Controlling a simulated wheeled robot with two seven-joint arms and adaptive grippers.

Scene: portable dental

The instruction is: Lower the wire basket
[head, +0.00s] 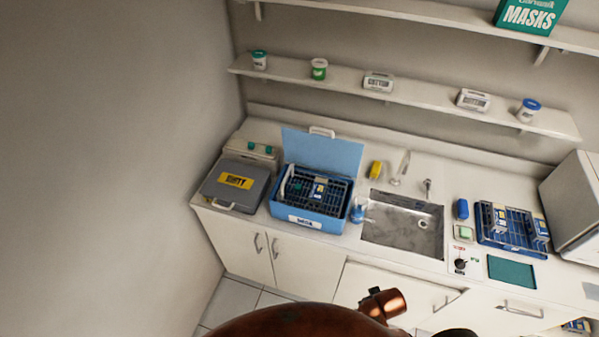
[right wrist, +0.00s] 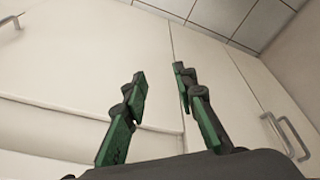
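A dark wire basket (head: 319,187) sits inside a blue open-topped box (head: 308,213) on the counter, left of the sink. The box's blue lid (head: 322,152) stands raised behind it. A pale handle shows at the basket's left side, and small packets show within it. My right gripper (right wrist: 160,78) is open and empty in the right wrist view, facing white cabinet doors, away from the basket. My left gripper is not in view. A reddish-brown part of my own body covers the bottom of the head view.
A grey case with a yellow label (head: 237,181) stands left of the box. The sink (head: 402,224) lies to the right, with a yellow item (head: 376,169) behind. A blue rack (head: 511,228) and white appliance (head: 575,205) stand farther right. Shelves (head: 400,92) run above.

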